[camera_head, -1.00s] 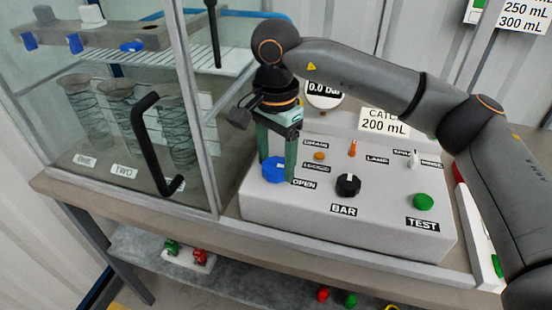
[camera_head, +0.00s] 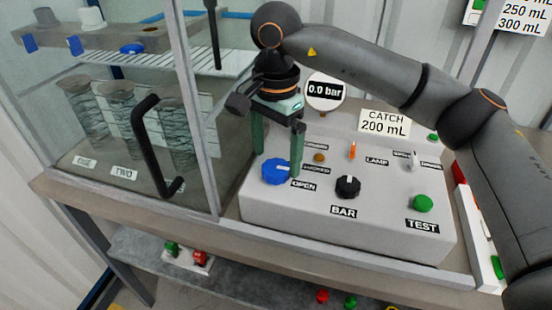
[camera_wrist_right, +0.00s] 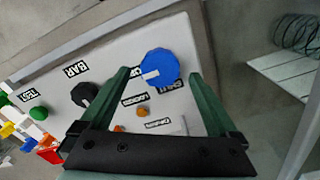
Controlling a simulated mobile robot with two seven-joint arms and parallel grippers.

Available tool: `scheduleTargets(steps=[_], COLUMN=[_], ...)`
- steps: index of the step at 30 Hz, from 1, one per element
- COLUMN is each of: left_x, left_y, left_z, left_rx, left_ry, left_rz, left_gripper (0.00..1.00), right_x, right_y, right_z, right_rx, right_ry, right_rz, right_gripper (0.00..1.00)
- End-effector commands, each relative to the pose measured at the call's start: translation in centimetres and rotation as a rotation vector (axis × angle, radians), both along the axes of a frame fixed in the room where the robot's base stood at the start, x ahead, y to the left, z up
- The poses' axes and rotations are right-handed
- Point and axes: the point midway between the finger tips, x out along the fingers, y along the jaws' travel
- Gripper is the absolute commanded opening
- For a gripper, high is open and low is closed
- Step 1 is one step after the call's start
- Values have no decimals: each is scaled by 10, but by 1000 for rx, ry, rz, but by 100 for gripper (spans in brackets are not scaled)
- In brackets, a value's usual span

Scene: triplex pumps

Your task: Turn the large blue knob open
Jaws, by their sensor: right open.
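The large blue knob (camera_head: 275,172) is at the left of the grey control panel, beside the OPEN label (camera_head: 304,186). Its white mark points toward the right in the head view. My right gripper (camera_head: 278,163) is open over the knob, one finger on each side, with nothing held. In the right wrist view, the blue knob (camera_wrist_right: 160,67) lies between the fingers of the right gripper (camera_wrist_right: 166,76) in the picture, with no contact visible. There its white mark points left. My left gripper is not in view.
The black BAR knob (camera_head: 348,186) and the green TEST button (camera_head: 423,203) stand to the right on the panel. A glass cabinet (camera_head: 130,140) with a black handle (camera_head: 150,145) is close on the left. The gauge (camera_head: 325,91) reads 0.0 bar.

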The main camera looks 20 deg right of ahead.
Motion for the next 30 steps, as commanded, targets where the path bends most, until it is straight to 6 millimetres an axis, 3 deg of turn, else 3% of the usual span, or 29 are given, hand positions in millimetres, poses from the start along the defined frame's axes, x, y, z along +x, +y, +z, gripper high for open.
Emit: scheduleTargets(steps=[6, 13, 19, 30], left_x=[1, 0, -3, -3], left_y=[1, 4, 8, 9], left_z=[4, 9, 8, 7], left_rx=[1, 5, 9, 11], left_ry=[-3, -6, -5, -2], left_rz=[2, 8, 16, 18], left_gripper=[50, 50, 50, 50], right_x=[1, 0, 0, 0], right_y=[1, 0, 0, 0], right_z=[52, 92, 102, 102], right_rx=[1, 0, 0, 0], right_ry=[-5, -4, -2, -1], right_rz=[-1, 0, -1, 0], right_gripper=[96, 96, 96, 96])
